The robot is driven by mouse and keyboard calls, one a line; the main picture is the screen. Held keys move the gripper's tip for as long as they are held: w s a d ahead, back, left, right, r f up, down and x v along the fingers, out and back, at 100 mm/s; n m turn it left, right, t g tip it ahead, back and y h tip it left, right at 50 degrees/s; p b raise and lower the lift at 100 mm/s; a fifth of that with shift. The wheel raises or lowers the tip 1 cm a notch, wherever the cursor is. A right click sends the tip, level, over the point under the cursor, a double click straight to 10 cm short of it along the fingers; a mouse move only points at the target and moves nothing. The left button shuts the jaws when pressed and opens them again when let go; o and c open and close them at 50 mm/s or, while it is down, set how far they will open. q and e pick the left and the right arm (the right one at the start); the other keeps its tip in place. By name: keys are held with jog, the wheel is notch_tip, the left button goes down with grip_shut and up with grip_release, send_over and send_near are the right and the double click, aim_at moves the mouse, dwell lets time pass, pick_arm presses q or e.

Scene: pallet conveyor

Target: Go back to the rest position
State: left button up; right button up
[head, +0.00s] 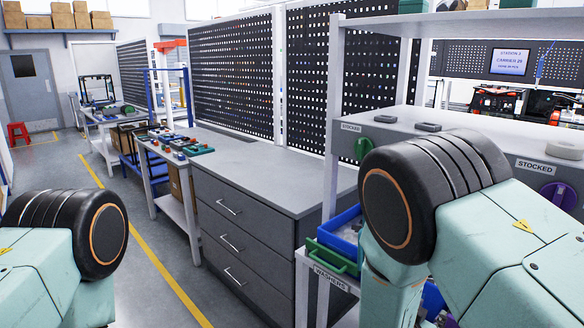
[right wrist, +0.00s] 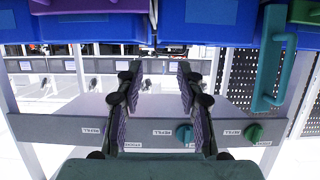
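My right gripper (right wrist: 159,72) shows in the right wrist view with its two dark, purple-padded fingers apart and nothing between them. Its tips point toward blue bins (right wrist: 200,28) at the top of that view; I cannot tell the exact gap. In the head view my right arm comes in from the right and bends down in front of the shelf rack, and its gripper is not clearly visible there. My left arm shows only as a joint at the lower left, and the left gripper is out of view.
The shelf rack (head: 465,148) carries a green knob (head: 363,148) and a purple knob (head: 558,195). A blue bin (head: 343,232) sits on its lower shelf, close to my right arm. A grey drawer cabinet (head: 240,215) stands left of it. The floor aisle is clear.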

jog(key=s+a+f+n+g+y+b, duration=0.3)
jog(key=s+f+n+y+b, duration=0.3)
jog(key=s+f, duration=0.8)
jog(key=s+a+f+n+g+y+b, duration=0.1)
jog(key=s+f+g+y+b, duration=0.1)
jog(key=s+f+b, duration=0.3)
jog(key=s+a+f+n+g+y+b, duration=0.1)
jog(key=s+f+g+b, duration=0.3)
jog(key=s+f, duration=0.9)
jog(key=s+y+b, duration=0.1)
jog(key=s, duration=0.3)
jog(key=shift+s+a+f+n+g, duration=0.2)
jog(key=shift+s+a+n+g, duration=0.1)
jog(key=shift+n+g, duration=0.1)
jog(key=shift+c, duration=0.4)
